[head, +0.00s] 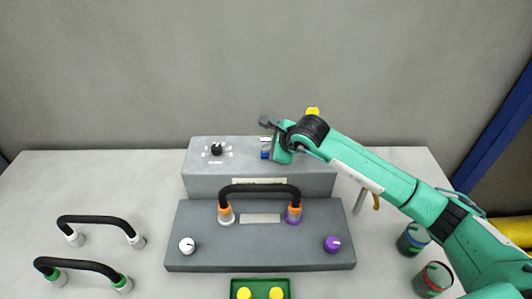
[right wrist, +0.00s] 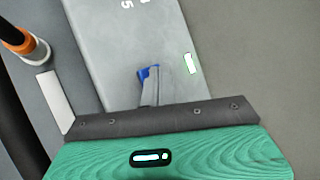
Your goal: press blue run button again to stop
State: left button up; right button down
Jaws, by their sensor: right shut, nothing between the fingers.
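The grey control box (head: 210,180) stands at the back of the table. Its blue run button (head: 264,155) shows just left of my right gripper (head: 271,153). In the right wrist view the blue button (right wrist: 146,72) is partly hidden behind the shut fingers (right wrist: 150,88), which are empty. The fingertips are right at the button; whether they touch it or press it down, I cannot tell. My left gripper is not in view.
A black dial (head: 217,149) is on the box's left. In front, a black cable (head: 258,188) bridges orange and purple connectors on a grey base (head: 205,225). More cables (head: 100,219) lie left, a green tray (head: 260,283) in front, cans (head: 413,238) right.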

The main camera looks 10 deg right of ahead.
jog(key=shift+f+b, duration=0.3)
jog(key=shift+b, duration=0.05)
jog(key=shift+r, duration=0.1)
dwell(0.5)
jog(key=shift+r, duration=0.85)
jog(key=shift+r, duration=0.15)
jog(key=shift+r+p, duration=0.85)
jog(key=shift+r, duration=1.55)
jog(key=shift+f, duration=0.1)
